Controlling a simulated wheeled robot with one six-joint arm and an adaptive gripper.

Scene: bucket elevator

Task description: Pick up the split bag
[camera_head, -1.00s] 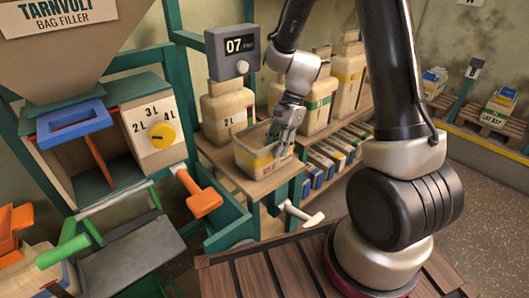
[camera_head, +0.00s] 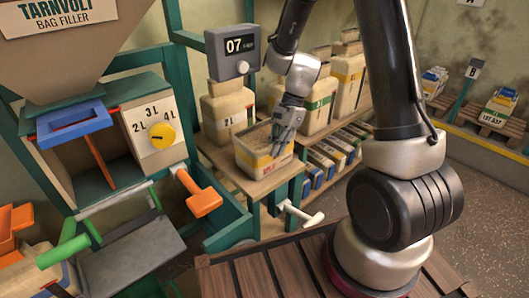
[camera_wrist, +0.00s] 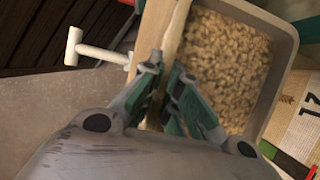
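An open-topped cream bag (camera_head: 258,161) with a yellow band and red marks sits on a wooden shelf ledge below the "07" display; I take it for the split bag. In the wrist view its rim (camera_wrist: 268,30) surrounds tan granules. My gripper (camera_head: 279,146) reaches down to the bag's right side in the head view. In the wrist view my gripper's fingers (camera_wrist: 164,76) are close together, one on each side of the bag's near wall, which passes between them. The fingertips partly hide that wall.
A white T-shaped handle (camera_head: 304,216) is just right of the ledge. A sealed 2L bag (camera_head: 227,108) stands behind the bag, with taller bags (camera_head: 318,103) to its right. An orange handle (camera_head: 204,201) is at left. Small boxes (camera_head: 325,165) fill a lower shelf.

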